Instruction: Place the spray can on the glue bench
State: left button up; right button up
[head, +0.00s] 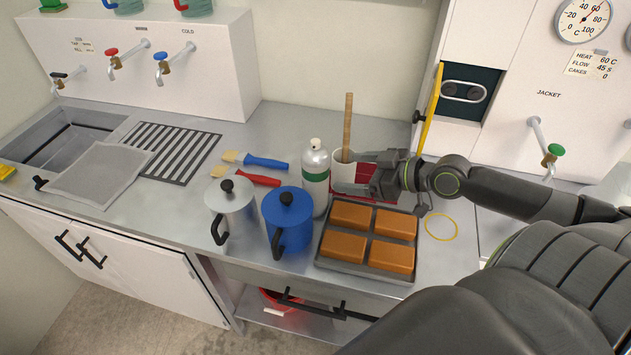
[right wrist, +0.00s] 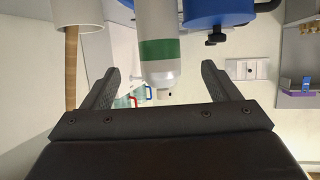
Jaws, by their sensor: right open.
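The spray can (head: 315,176) is silver with a green band and stands upright on the metal bench (head: 265,128), just right of a blue lidded pot. My right gripper (head: 345,172) is open, coming from the right with its fingertips close to the can's right side. In the right wrist view (right wrist: 160,82) the can (right wrist: 159,52) shows upside down between the two open fingers, with room on both sides; I see no contact. No label shows which surface is the glue bench. My left gripper is not in view.
A blue pot (head: 288,215) and a silver pot (head: 232,208) stand left of the can. A tray (head: 330,262) of orange blocks lies in front. A white cup (head: 343,172) with a wooden stick is beside my gripper. Two brushes (head: 262,162) lie behind the pots.

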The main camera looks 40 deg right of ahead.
aim_at(328, 170)
jog(key=shift+p+x, duration=0.35)
jog(key=shift+x, duration=2.45)
jog(key=shift+w+a+f+p, duration=0.2)
jog(key=shift+w+a+p, duration=0.15)
jog(key=shift+w, duration=0.25)
jog(key=p+x, duration=0.1)
jog(key=x, duration=0.1)
jog(key=shift+w+f, duration=0.3)
jog(key=shift+w, duration=0.05)
jog(key=shift+w+a+f, duration=0.3)
jog(key=shift+w, duration=0.1)
jog(key=c, duration=1.2)
jog(key=shift+c, duration=0.6)
jog(key=shift+r, duration=0.1)
